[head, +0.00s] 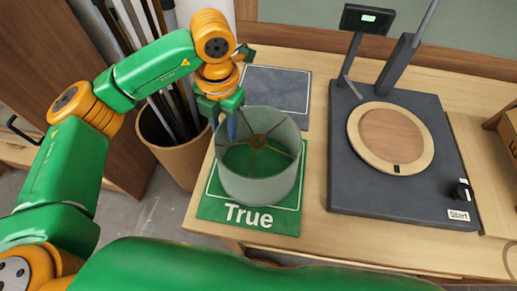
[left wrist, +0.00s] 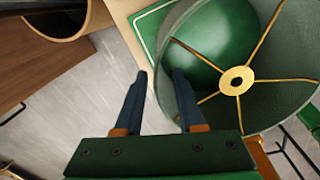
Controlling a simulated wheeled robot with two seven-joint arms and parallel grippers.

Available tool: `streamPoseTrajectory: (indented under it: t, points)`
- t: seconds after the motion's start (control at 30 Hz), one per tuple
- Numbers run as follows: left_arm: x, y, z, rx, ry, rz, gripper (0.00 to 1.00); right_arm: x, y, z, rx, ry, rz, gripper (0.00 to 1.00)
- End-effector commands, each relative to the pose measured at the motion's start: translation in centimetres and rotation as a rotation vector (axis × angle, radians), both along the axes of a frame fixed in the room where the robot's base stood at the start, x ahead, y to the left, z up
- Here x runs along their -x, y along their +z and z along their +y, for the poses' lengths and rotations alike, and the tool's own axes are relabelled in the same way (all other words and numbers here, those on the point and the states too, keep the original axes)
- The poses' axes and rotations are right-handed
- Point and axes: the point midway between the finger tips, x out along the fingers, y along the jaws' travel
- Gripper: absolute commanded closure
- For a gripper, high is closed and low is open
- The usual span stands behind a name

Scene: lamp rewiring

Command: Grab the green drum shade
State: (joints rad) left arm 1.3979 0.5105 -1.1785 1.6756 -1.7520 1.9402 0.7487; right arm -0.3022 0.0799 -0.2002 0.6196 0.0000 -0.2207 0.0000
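The green drum shade (head: 258,180) is an open, pale green cylinder with a brass ring and spokes inside. It stands upright on a green mat labelled "True" (head: 210,208). My left gripper (head: 226,125) points down at the shade's back left rim. In the left wrist view, the fingers (left wrist: 160,78) are apart, with a gap between them at the near wall of the shade (left wrist: 186,100). The right finger overlaps the wall and the left finger is outside it. I cannot tell whether either finger touches. My right gripper is not in view.
A dark grey mat (head: 276,88) lies behind the shade. A dark device with a round wooden disc (head: 390,138), a post and a small display (head: 367,18) stands to the right. A bin (head: 178,150) holding long rods stands left of the table edge.

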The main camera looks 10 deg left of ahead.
Motion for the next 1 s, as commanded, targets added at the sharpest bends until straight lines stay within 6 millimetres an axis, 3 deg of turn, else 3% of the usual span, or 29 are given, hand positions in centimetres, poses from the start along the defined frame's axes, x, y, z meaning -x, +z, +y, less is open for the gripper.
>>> streamPoseTrajectory:
  t: [0.07, 0.2, 0.4, 0.57, 1.0]
  points:
    - [-0.1, -0.9, 0.3, -0.001, 0.002, 0.007, 0.61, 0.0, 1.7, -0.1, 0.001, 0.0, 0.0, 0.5]
    - [-0.2, -3.1, 0.4, -0.001, 0.0, 0.002, 0.61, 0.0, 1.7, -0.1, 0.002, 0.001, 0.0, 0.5]
    - [-0.3, -3.4, 0.3, 0.0, -0.001, 0.0, 0.61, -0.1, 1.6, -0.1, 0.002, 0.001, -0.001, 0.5]
    - [-0.3, -3.4, 0.3, 0.001, -0.001, 0.0, 1.0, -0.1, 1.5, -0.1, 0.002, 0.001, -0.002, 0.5]
    - [-0.3, -3.4, 0.3, 0.001, -0.001, -0.001, 1.0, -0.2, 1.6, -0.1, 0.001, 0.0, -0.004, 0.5]
